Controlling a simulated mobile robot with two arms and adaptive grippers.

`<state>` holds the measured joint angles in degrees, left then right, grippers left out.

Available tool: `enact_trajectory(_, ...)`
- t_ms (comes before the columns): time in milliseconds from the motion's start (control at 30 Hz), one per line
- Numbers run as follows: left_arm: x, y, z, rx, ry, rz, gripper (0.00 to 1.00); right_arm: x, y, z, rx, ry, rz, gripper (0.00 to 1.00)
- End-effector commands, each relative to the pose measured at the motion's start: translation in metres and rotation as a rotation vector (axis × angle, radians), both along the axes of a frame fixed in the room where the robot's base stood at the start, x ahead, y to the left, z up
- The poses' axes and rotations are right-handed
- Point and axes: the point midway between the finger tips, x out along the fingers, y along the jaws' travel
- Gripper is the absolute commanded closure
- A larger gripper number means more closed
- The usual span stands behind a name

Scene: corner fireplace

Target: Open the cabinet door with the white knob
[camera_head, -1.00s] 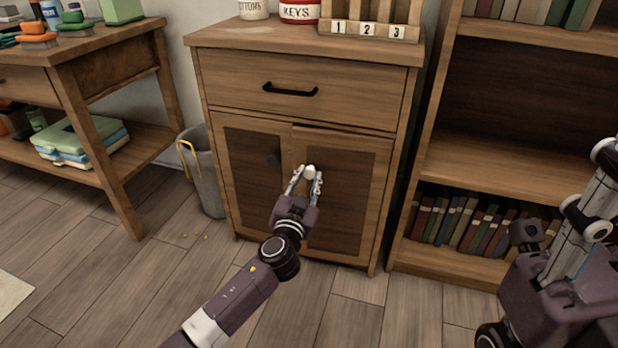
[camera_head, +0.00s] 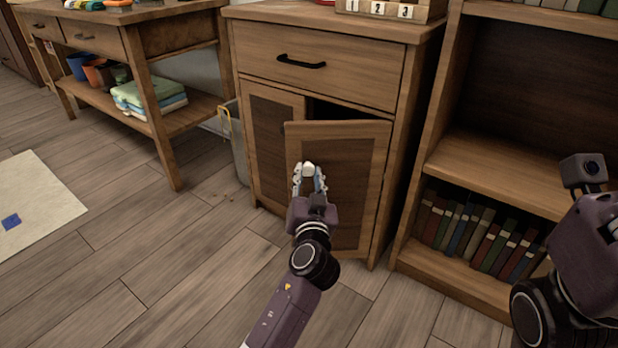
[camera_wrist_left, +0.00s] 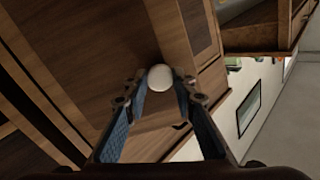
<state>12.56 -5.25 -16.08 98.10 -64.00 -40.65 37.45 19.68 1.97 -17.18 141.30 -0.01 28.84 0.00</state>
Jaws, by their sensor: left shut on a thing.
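The wooden cabinet (camera_head: 320,36) stands in the middle of the head view. Its right door (camera_head: 345,185) stands partly open, swung out at its left edge, with a dark gap above and behind it. The white knob (camera_head: 308,168) is on this door near its upper left. My left gripper (camera_head: 309,178) is shut on the knob. In the left wrist view the white knob (camera_wrist_left: 159,77) sits between the two fingertips. The left door (camera_head: 273,150) is closed. Its own knob is hidden behind the open door. My right arm is at the right edge, its gripper fingers not clearly visible.
A bookshelf (camera_head: 500,170) with several books stands close to the right of the cabinet. A bin (camera_head: 238,140) and a wooden table (camera_head: 150,70) are to the left. The floor (camera_head: 180,270) in front is clear, with a pale rug (camera_head: 40,200) farther left.

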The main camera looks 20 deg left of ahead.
Motion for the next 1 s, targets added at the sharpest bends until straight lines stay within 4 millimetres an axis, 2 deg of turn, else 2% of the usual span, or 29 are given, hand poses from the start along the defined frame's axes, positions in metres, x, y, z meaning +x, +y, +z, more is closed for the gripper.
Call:
enact_trajectory(433, 0.000, 0.000, 0.001, 0.001, -0.002, 0.006, 1.00, -0.001, 0.000, 0.001, -0.001, -0.004, 0.000, 0.60)
enact_trajectory(467, 0.000, 0.000, 0.001, 0.001, -0.002, 0.006, 0.73, -0.002, 0.000, 0.001, -0.001, -0.005, 0.000, 0.60)
enact_trajectory(600, 0.000, 0.000, 0.001, 0.001, -0.002, 0.006, 0.58, -0.002, 0.000, 0.001, -0.001, -0.005, 0.000, 0.60)
enact_trajectory(867, -0.001, -0.001, 0.001, 0.001, -0.001, 0.005, 0.58, -0.001, 0.000, 0.000, 0.002, -0.004, 0.001, 0.60)
enact_trajectory(1000, -0.010, -0.005, 0.000, -0.002, 0.000, 0.003, 0.58, -0.001, 0.000, 0.000, 0.002, -0.003, 0.001, 0.60)
